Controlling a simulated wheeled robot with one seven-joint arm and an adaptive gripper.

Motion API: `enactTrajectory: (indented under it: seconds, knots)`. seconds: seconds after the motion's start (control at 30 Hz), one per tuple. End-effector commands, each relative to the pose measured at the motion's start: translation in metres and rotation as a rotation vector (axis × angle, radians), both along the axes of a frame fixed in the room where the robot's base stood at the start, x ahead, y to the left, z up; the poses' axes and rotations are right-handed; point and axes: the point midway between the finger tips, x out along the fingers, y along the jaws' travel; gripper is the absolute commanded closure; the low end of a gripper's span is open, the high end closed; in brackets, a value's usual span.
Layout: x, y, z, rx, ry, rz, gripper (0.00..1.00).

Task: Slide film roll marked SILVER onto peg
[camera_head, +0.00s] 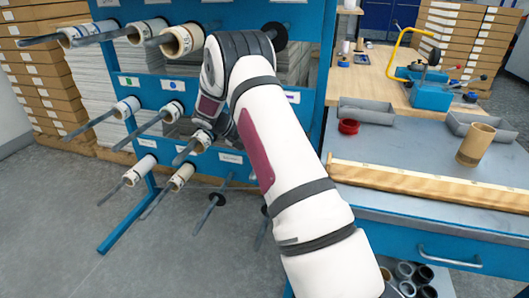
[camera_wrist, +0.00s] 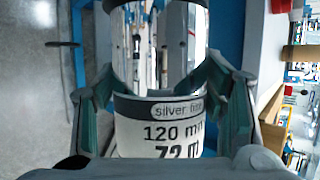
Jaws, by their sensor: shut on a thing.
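The silver film roll (camera_wrist: 158,125) fills the middle of the wrist view. It has a mirror-like upper part and a white label band reading "silver", "120 mm" and "72 m". My gripper (camera_wrist: 165,100) is shut on it, with one finger on each side. In the head view my arm hides most of the gripper and the held roll, close to the front of the blue rack (camera_head: 310,60). The rack has bare pegs with black discs, one in the upper row (camera_head: 273,35) and one in the lower row (camera_head: 217,200). I cannot tell whether the roll touches a peg.
Other rolls sit on rack pegs, such as an upper tan one (camera_head: 183,40), a middle one (camera_head: 127,107) and a lower one (camera_head: 140,170). Their peg ends stick out. A workbench (camera_head: 390,150) with a wooden strip (camera_head: 430,185), red ring (camera_head: 348,126) and brown tube (camera_head: 475,145) stands right.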

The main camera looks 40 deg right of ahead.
Motion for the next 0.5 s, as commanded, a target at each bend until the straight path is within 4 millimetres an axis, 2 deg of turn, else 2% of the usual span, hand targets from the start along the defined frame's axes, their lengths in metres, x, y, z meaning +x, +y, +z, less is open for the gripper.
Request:
enactTrajectory:
  seconds: [0.3,0.33,0.4,0.43,0.5]
  knots:
    - [0.0,-0.0002,0.0009,-0.002,0.0,0.0,0.77]
    - [0.0,-0.0002,0.0009,-0.002,0.0,0.0,0.31]
    - [0.0,-0.0002,0.0009,-0.002,0.0,0.0,0.15]
    - [0.0,-0.0002,0.0009,-0.002,0.0,0.0,0.12]
    - [0.0,-0.0001,0.0008,-0.001,-0.001,0.0,0.12]
